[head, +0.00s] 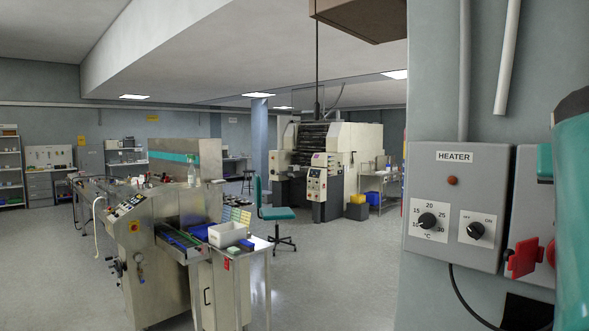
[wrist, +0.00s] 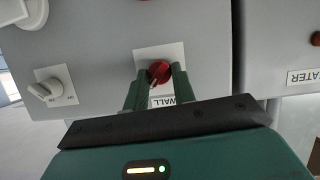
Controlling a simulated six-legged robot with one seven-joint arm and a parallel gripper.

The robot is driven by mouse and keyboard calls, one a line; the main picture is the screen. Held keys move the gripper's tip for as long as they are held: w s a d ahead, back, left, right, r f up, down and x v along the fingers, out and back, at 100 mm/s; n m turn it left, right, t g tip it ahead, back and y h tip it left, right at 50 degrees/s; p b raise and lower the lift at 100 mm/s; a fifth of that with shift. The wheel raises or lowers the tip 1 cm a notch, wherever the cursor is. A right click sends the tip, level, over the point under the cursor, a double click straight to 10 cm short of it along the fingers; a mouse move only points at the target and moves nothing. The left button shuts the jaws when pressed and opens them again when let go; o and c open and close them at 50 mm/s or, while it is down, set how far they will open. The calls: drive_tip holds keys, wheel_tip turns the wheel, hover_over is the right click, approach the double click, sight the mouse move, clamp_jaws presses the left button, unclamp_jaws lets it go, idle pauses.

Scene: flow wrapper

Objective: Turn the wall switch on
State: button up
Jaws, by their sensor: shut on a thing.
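The wall switch (wrist: 159,72) is a red rotary knob on a white plate on a grey box. The label "WALL" beside it is upside down and partly covered in the wrist view. My gripper (wrist: 160,70) has its two green fingers on either side of the red knob and is shut on it. The knob's exact pointing direction is hard to read. In the head view, my teal arm (head: 574,215) fills the right edge and covers much of the box, so the grip is not clear there.
The heater box (head: 455,270) stands left of the switch box in the head view, with two black dials. A red part (head: 523,258) sticks out beside it. In the wrist view, a white knob (wrist: 46,89) sits to the left. Open floor (head: 340,270) lies left of the wall.

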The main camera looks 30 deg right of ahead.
drive_tip(key=shift+m, duration=0.3)
idle(0.4)
drive_tip(key=o, duration=1)
drive_tip(key=shift+a+r, duration=0.1)
